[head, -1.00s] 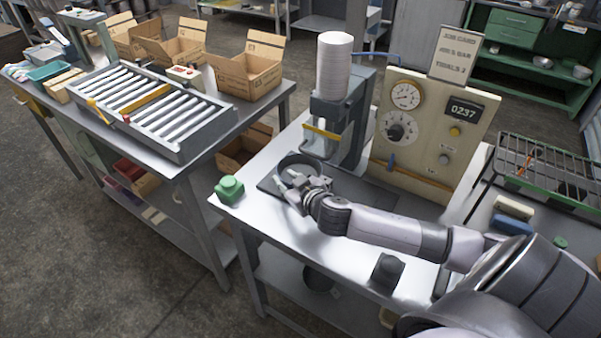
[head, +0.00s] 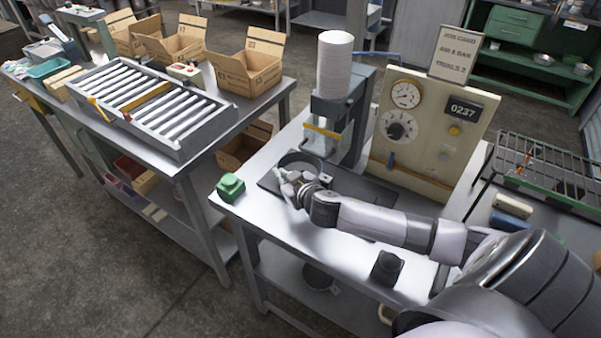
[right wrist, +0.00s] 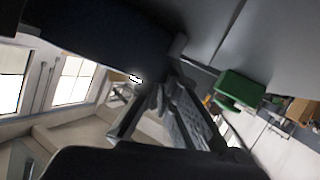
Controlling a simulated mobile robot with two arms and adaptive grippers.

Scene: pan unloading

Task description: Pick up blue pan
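A dark round pan (head: 299,158) stands on the dark mat under the press in the head view. Its blue colour is hard to make out there. My right gripper (head: 287,183) is at the pan's near left side, its fingers overlapping the pan's near edge. In the right wrist view a large dark navy surface, probably the pan (right wrist: 95,45), fills the upper left, close to the fingertips of my right gripper (right wrist: 158,100). The contact between fingers and pan is unclear, so I cannot tell whether they grip it. My left gripper is out of view.
The press (head: 342,125) stands just behind the pan, with the gauge panel (head: 425,140) to its right. A green block (head: 230,187) is at the table's left corner and a black block (head: 387,267) at its front edge. The roller conveyor (head: 150,105) is on the left table.

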